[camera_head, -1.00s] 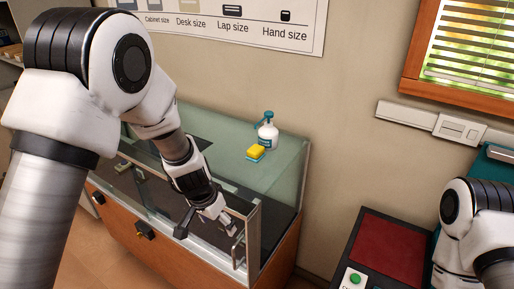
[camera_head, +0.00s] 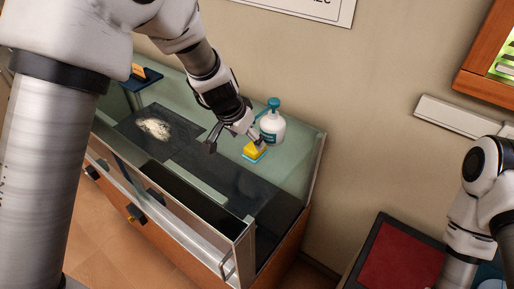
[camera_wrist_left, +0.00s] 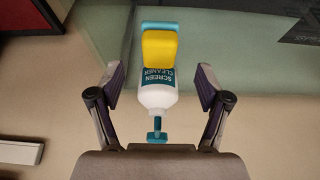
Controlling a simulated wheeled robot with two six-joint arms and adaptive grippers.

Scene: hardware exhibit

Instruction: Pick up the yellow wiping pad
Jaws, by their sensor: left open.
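The yellow wiping pad (camera_head: 255,150) has a light blue layer and sits on the glass top of the display case, just in front of the spray bottle. In the left wrist view the pad (camera_wrist_left: 159,49) is centred between the fingers and overlaps the screen cleaner bottle (camera_wrist_left: 157,92). My left gripper (camera_head: 234,143) is open and close to the pad; its fingers (camera_wrist_left: 161,85) hold nothing. One fingertip partly covers the pad's top in the head view. I cannot tell whether it touches. My right gripper is out of view.
The white bottle with a teal pump (camera_head: 272,124) stands right behind the pad. The glass display case (camera_head: 197,228) has a metal-framed front edge. A red-topped panel (camera_head: 400,258) lies at the lower right. The wall (camera_head: 380,70) is close behind the case.

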